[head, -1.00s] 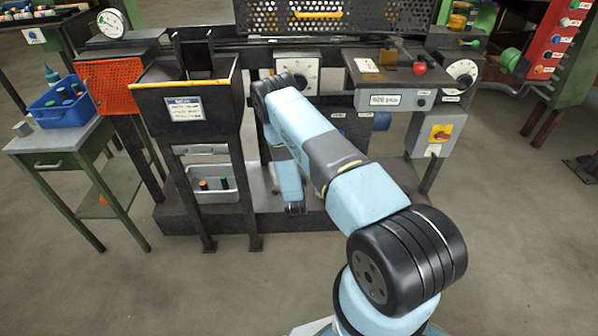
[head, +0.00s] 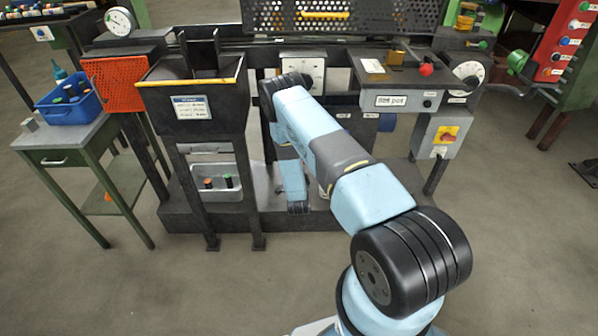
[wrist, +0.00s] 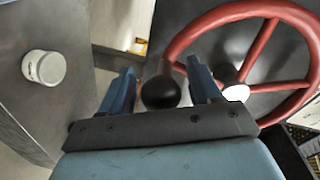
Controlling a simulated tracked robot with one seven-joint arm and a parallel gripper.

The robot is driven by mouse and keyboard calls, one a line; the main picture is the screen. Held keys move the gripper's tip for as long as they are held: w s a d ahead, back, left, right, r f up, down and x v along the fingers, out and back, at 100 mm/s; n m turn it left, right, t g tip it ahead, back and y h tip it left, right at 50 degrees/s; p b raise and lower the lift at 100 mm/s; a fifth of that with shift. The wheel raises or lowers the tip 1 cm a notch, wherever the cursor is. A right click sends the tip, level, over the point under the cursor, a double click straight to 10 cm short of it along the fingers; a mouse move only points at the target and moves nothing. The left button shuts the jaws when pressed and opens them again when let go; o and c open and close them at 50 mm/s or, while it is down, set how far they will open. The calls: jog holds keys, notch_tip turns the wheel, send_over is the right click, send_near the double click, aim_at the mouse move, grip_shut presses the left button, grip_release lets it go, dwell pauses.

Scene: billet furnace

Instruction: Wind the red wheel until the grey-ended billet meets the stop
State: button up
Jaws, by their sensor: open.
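The red wheel (wrist: 262,45) shows in the wrist view at the upper right, with a pale hub (wrist: 237,92). Its rim runs out of the picture on the right. A black ball knob (wrist: 160,91) appears between the two blue fingers of my gripper (wrist: 163,86). The fingers are open, one on each side of the knob; I cannot tell whether they touch it. The knob seems to sit by the left of the wheel's rim. In the head view my arm hides the wheel and my gripper. I cannot make out the grey-ended billet or the stop.
A pale round knob (wrist: 44,67) sits on a grey panel left of my gripper. In the head view, a black hopper (head: 193,105) and grey bin (head: 218,187) stand left of my arm. A side table (head: 62,142) is farther left. A control box (head: 434,135) is right.

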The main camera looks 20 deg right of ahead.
jog(key=shift+s, duration=0.15)
jog(key=v, duration=1.3)
jog(key=shift+s, duration=0.3)
jog(key=shift+a, duration=0.1)
